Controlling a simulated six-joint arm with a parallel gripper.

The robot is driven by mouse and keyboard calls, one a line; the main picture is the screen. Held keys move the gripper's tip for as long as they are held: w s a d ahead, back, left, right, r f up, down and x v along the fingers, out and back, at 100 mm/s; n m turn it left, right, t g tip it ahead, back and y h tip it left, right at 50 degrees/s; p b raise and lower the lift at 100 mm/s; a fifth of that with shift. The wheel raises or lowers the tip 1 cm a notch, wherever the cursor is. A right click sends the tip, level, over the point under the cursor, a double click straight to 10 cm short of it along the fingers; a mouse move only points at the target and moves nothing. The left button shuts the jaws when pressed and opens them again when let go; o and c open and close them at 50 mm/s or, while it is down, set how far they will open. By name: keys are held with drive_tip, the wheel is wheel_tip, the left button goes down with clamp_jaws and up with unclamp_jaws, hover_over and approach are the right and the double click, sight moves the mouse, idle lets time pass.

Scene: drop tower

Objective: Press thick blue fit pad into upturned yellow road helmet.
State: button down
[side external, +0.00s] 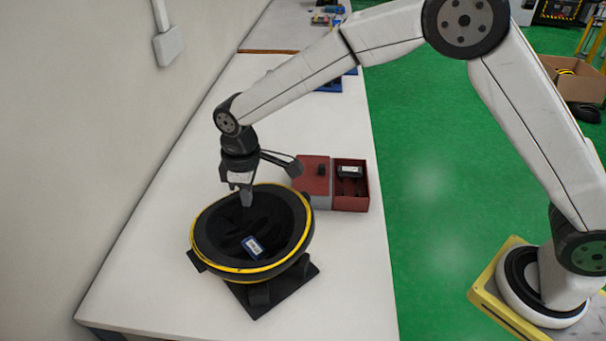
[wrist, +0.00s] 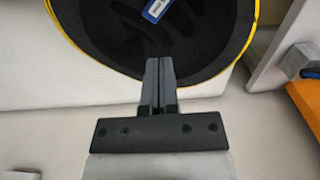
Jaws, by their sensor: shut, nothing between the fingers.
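The upturned helmet (side external: 206,240) has a yellow rim band and a dark inside, and it rests on a black stand (side external: 262,297). It also shows at the top of the wrist view (wrist: 110,52). A small blue piece with a white label (side external: 254,247), seemingly the fit pad, lies inside against the near wall. It shows partly in the wrist view (wrist: 156,10); I cannot tell how firmly it is seated. My gripper (side external: 246,203) points down at the helmet's far side, fingertips at the opening, apart from the blue piece. Its fingers (wrist: 159,65) are shut together and empty.
A red box (side external: 311,178) stands right behind the helmet, with a dark labelled item (side external: 350,172) in its open compartment. Blue trays (side external: 329,84) lie farther back. The wall is at left; the white table (side external: 150,290) is clear in front.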

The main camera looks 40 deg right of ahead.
sight(254, 247)
drive_tip(key=shift+f, duration=0.1)
drive_tip(key=shift+a+f, duration=0.1)
drive_tip(key=shift+f, duration=6.5)
drive_tip(key=shift+f, duration=0.6)
wheel_tip(254, 247, up, 12)
drive_tip(key=shift+d, duration=0.2)
